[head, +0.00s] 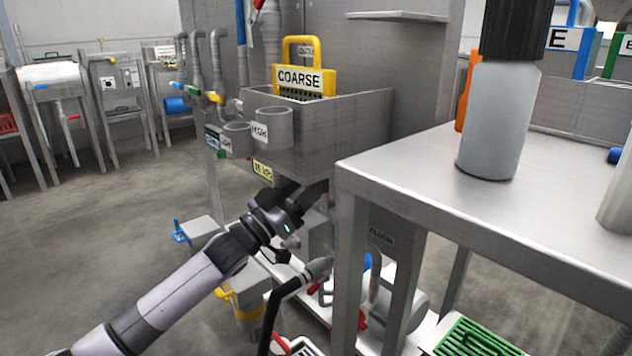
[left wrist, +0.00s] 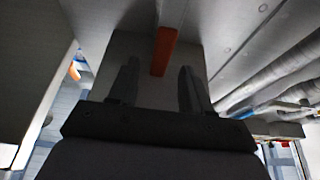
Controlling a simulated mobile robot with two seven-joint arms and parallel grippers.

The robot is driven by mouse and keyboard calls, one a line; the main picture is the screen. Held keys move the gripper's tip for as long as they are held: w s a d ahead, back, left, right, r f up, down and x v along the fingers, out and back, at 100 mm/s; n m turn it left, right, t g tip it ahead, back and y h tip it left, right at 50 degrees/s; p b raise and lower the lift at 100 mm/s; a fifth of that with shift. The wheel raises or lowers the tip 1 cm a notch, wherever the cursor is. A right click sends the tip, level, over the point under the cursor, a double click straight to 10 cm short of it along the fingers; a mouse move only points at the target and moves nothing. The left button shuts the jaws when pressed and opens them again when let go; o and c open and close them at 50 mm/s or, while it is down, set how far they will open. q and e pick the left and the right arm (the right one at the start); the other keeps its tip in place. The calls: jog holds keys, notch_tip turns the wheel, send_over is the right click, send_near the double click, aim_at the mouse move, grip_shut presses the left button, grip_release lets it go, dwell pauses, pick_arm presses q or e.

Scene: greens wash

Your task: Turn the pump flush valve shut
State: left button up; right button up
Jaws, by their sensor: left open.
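My left arm comes in from the lower left in the head view, and its gripper (head: 302,190) is under the front of the steel basin, close to the table's leg. In the left wrist view the gripper (left wrist: 157,82) is open, with two dark fingers apart. An orange-red bar (left wrist: 163,52) shows beyond and between the fingertips, not visibly gripped; it looks like a lever, but I cannot tell whether it is the flush valve's handle. In the head view a dark label (head: 381,237), perhaps reading FLUSH, is behind the table's legs. My right gripper is not in view.
The steel basin (head: 345,125) with a yellow COARSE basket handle (head: 303,50) stands above the gripper. A steel table (head: 420,165) with a grey bottle (head: 497,120) is at right. Pipes, a black hose (head: 270,315) and a green grate (head: 475,340) crowd below. Open floor lies left.

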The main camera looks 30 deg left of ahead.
pick_arm(q)
jog(key=x, duration=0.2)
jog(key=shift+w, duration=0.3)
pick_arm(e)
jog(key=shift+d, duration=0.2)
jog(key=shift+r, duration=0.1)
pick_arm(q)
jog(key=shift+c, duration=0.3)
grip_shut()
